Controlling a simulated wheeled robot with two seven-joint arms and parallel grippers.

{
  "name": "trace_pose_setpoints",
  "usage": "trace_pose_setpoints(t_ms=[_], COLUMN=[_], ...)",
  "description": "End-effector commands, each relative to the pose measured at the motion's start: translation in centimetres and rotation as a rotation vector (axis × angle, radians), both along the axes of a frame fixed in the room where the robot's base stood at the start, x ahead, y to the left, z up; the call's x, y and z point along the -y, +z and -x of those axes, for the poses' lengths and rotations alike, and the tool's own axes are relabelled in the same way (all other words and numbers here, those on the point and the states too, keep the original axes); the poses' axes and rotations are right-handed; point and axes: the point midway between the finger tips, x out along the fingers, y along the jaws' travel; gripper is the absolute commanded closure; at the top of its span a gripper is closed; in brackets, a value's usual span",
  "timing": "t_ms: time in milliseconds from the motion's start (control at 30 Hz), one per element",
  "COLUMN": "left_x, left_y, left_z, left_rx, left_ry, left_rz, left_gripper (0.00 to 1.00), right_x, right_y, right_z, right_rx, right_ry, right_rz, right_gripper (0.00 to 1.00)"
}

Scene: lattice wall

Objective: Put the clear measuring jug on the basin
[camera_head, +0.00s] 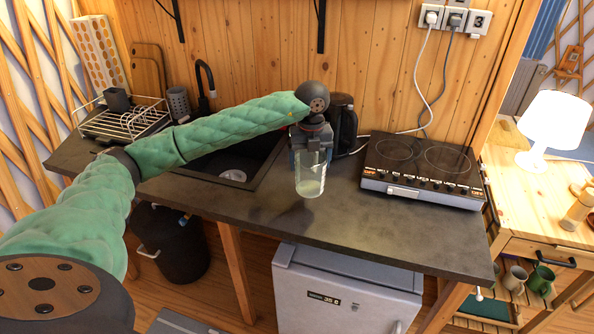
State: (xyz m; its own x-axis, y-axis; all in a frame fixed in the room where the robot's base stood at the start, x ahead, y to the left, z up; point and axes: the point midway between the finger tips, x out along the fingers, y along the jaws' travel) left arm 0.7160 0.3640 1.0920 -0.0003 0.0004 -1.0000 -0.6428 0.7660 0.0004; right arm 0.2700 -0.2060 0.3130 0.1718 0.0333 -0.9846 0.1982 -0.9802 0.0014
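The clear measuring jug (310,182) is upright over the counter, right of the basin. My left gripper (312,150) comes down on the jug's upper part from above, its fingers around or against it; it looks shut on the jug. The jug's bottom seems slightly above the counter, with a shadow below. The basin (265,168) is a dark sink set in the counter, left of the jug. My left arm in a green sleeve crosses over it and hides its back part. A pale round thing (233,175) shows on its floor. My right gripper is not in view.
A black kettle (343,122) stands close behind the jug, and a two-plate hob (424,170) to its right. A dark faucet (204,85) rises behind the basin. A dish rack (125,122) stands at left. The front counter is clear.

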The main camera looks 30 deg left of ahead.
Motion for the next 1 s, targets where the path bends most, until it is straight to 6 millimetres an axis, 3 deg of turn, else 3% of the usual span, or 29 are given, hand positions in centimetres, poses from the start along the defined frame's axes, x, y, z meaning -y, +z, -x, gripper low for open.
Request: trace_pose_setpoints(t_ms=[300, 633, 767, 1000], left_x=[3.0, 3.6, 4.0, 5.2], left_y=[1.7, 2.1, 1.9, 1.0], left_z=[0.0, 0.0, 0.1, 0.2], left_rx=[0.001, 0.000, 0.000, 0.001], left_ry=[-0.001, -0.030, -0.133, -0.475], left_rz=[0.001, 0.000, 0.000, 0.000], left_gripper=[0.44, 0.44, 0.44, 0.44], right_x=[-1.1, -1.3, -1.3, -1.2], right_y=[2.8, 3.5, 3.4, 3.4], right_z=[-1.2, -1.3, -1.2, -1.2], right_rx=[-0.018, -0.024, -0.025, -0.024], right_ry=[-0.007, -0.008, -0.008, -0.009], right_rz=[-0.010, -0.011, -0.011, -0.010], right_gripper=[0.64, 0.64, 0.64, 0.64])
